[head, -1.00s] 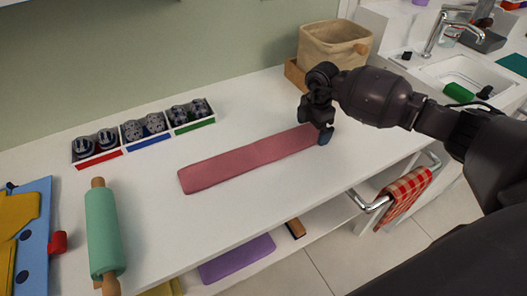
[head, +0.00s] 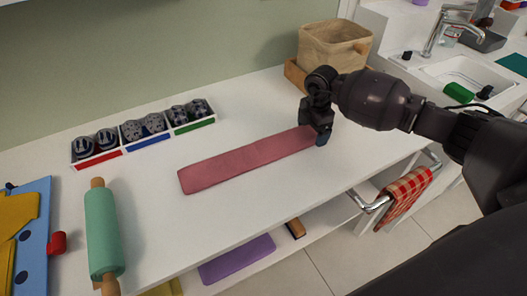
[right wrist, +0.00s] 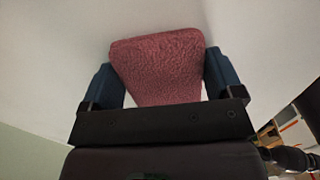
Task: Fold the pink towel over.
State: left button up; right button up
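The pink towel (head: 240,162) lies on the white counter as a long, narrow, flat strip. My right gripper (head: 314,130) is down at the towel's right end, with its fingers across the strip's width. In the right wrist view the towel's end (right wrist: 158,65) fills the space between the two blue-tipped fingers (right wrist: 160,80), which sit against its side edges. The gripper looks shut on the towel, which still lies flat. My left gripper is not in view.
A tray (head: 150,140) of several dark items stands behind the towel. A green rolling pin (head: 103,230) lies at left. A beige basket (head: 333,48) stands behind my right gripper. A checked cloth (head: 405,193) hangs on a front rail. The counter around the towel is clear.

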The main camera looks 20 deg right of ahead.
notch_tip(320, 180, up, 2)
jog(key=shift+w+a+h+p, duration=0.1)
jog(key=shift+h+p, duration=0.3)
jog(key=shift+p, duration=0.25)
jog(key=shift+a+r+h+p, duration=0.15)
jog(key=shift+r+h+p, duration=0.7)
jog(key=shift+r, duration=0.2)
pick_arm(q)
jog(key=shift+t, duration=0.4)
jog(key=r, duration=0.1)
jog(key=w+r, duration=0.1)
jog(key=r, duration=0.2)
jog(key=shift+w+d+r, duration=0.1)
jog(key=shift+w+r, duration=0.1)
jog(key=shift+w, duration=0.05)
pick_arm(e)
jog(key=shift+f, duration=0.1)
